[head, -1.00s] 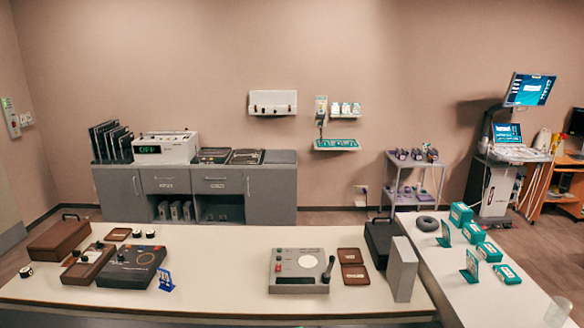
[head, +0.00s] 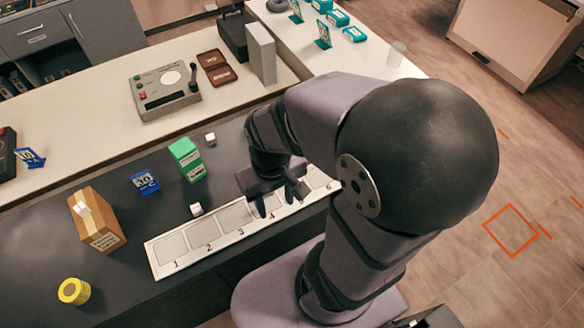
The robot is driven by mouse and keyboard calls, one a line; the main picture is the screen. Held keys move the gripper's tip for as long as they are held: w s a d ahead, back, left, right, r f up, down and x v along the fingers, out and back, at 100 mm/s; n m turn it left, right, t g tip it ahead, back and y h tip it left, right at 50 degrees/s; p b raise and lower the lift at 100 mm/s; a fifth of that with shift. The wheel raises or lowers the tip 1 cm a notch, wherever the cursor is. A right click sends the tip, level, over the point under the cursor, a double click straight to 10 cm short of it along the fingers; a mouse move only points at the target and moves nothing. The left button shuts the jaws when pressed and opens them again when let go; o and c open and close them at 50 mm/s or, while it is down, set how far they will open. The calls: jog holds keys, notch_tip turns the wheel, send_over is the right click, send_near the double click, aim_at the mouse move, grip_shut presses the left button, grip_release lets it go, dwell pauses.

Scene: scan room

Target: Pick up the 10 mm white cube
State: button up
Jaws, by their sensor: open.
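Two small white cubes lie on the dark counter. One white cube (head: 196,209) is just behind the numbered strip, near space 2. The other white cube (head: 210,138) is farther back, beside the green box. I cannot read their sizes, so I cannot tell which is the 10 mm one. My gripper (head: 275,203) points down over the strip, around space 4. It is open, with nothing seen between its fingers. It is to the right of the nearer cube and apart from both cubes. My arm hides part of the strip.
The white numbered strip (head: 163,270) runs along the counter's front. Bare counter surrounds the nearer cube.

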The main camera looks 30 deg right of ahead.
aim_at(309, 198)
jog(key=w+d+f+n+t+b, duration=0.4)
jog(key=w+d+f, duration=0.15)
jog(key=w, duration=0.25)
jog(key=w+d+f+n+t+b, duration=0.3)
jog(key=w+d+f+n+t, duration=0.15)
jog(key=w+d, duration=0.35)
jog(key=s+a+f+t+y+b, duration=0.1)
jog(key=f+y+b, duration=0.1)
jog(key=s+a+f+n+t+y+b, duration=0.1)
jog(key=a+y, duration=0.1)
jog(key=s+a+f+t+y+b, duration=0.1)
jog(key=f+y+b, duration=0.1)
jog(key=y, duration=0.1)
jog(key=shift+s+a+f+n+t+b, duration=0.2)
jog(key=shift+s+f+n+t+b, duration=0.1)
jog(key=shift+s+f, duration=0.1)
jog(key=s+m+t, duration=0.1)
jog(key=s+d+f+b, duration=0.1)
jog(key=s+d+f+m+t+b, duration=0.1)
jog(key=shift+s+m+t, duration=0.15)
jog(key=shift+m+t, duration=0.2)
jog(key=s+d+f+m+t+h+b, duration=0.1)
jog(key=d+f+m, duration=0.1)
jog(key=s+d+f+m+t+h+b, duration=0.1)
jog(key=s+d+f+m+h, duration=0.1)
jog(key=m, duration=0.1)
jog(key=shift+s+f+h, duration=0.3)
jog(key=shift+x, duration=1.1)
